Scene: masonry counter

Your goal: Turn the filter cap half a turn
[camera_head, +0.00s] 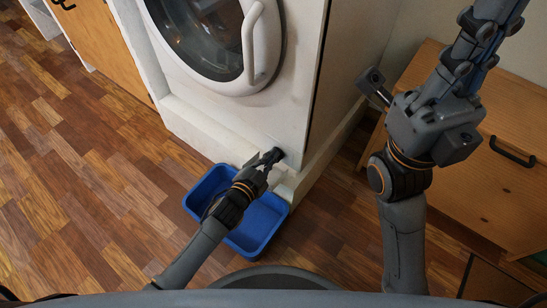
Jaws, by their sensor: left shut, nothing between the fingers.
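The white washing machine (225,122) stands at top centre with its round glass door. My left gripper (271,157) reaches to the low right part of its front, above the blue tray. Its fingers are shut with nothing between them. The filter cap cannot be made out apart from the dark fingertips, which seem to cover that spot; whether they touch it I cannot tell. My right gripper (474,50) is raised at the upper right, away from the machine. Its fingertips run to the top edge, so its opening is unclear.
A blue tray (193,204) lies on the floor below the machine's front corner, partly under my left arm. A wooden cabinet (507,190) with a dark handle stands at right. Another wooden cabinet (112,50) is at upper left. Wooden floor (90,190) is clear at left.

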